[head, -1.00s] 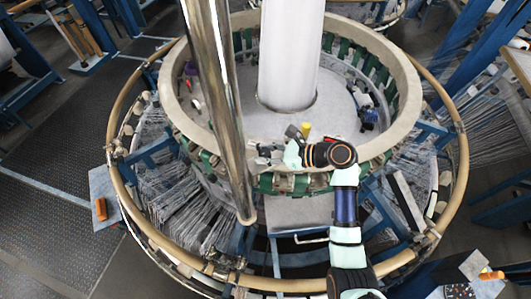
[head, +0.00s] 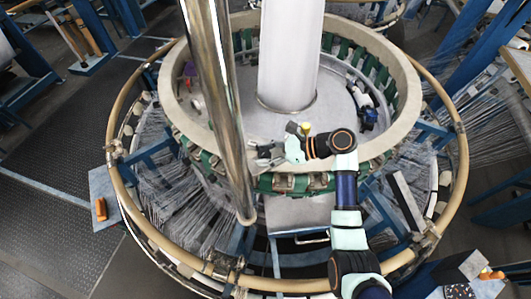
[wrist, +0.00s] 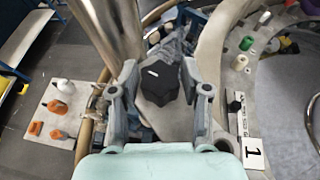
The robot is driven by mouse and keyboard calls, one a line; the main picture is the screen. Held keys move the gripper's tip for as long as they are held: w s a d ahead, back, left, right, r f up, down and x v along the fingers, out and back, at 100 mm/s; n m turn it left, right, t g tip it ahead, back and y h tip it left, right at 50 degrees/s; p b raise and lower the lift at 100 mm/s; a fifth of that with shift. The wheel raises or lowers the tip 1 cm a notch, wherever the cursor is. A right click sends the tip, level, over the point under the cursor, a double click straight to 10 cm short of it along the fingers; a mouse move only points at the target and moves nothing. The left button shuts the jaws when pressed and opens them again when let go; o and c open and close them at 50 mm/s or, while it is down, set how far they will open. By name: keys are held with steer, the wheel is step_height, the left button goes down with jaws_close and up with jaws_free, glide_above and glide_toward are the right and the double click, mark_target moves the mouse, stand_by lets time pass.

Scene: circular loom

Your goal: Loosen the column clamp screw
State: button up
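The clamp screw has a black lobed knob (wrist: 160,83) with a small white mark, seen in the wrist view on a grey clamp bracket (wrist: 165,124). The shiny metal column (wrist: 108,30) rises beside it at upper left; in the head view the column (head: 221,100) stands left of my gripper. My gripper (head: 262,156) is over the near rim of the inner ring. In the wrist view my gripper (wrist: 159,68) is open, one finger on each side of the knob, with visible gaps. Its depth relative to the knob is hard to judge. The knob is not clear in the head view.
The pale inner ring (head: 402,85) curves around a thick white central cylinder (head: 290,55).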

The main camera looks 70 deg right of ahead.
steer(key=shift+o, duration=0.7)
steer(key=v, duration=1.2)
